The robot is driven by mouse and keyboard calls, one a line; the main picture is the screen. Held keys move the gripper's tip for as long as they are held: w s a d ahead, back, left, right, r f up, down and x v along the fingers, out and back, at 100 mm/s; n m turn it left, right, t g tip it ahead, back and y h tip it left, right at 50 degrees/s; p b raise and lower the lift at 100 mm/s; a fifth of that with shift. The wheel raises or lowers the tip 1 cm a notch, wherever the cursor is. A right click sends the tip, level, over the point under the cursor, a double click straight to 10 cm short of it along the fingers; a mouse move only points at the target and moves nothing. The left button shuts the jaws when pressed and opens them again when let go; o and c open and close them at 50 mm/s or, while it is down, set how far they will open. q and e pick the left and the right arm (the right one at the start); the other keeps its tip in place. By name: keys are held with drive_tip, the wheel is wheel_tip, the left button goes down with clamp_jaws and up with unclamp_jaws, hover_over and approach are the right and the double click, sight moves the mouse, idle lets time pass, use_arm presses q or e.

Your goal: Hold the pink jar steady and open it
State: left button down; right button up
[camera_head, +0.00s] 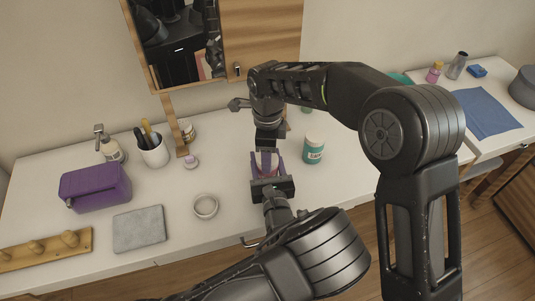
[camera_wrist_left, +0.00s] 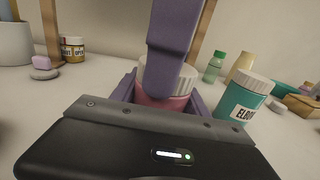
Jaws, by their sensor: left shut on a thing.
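The pink jar (camera_head: 267,172) stands on the white counter near its front edge. In the left wrist view the jar (camera_wrist_left: 162,102) has a pink body and a ribbed white lid (camera_wrist_left: 188,77). My left gripper (camera_head: 268,166) is shut on the jar's body, one purple finger on each side. My right gripper (camera_head: 267,150) points down from above the jar. One of its purple fingers (camera_wrist_left: 173,50) crosses in front of the lid in the left wrist view. Its other finger is hidden, so I cannot tell whether it grips the lid.
A teal jar (camera_head: 314,150) stands close to the right. A tape roll (camera_head: 205,206), grey cloth (camera_head: 139,229), purple case (camera_head: 95,187), brush cup (camera_head: 152,150) and soap (camera_head: 191,161) lie left. Counter between tape and jar is clear.

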drive_tip(key=c, duration=0.5)
drive_tip(key=n, duration=1)
drive_tip(key=shift+n, duration=0.4)
drive_tip(key=n, duration=0.5)
drive_tip(key=shift+r, duration=0.1)
drive_tip(key=n, duration=0.5)
drive_tip(key=shift+n, duration=0.3)
drive_tip(key=n, duration=0.5)
drive_tip(key=shift+n, duration=0.3)
drive_tip(key=n, duration=0.5)
drive_tip(key=shift+n, duration=0.3)
drive_tip(key=n, duration=1)
drive_tip(key=shift+n, duration=0.3)
drive_tip(key=shift+r, duration=0.15)
drive_tip(key=shift+r, duration=1)
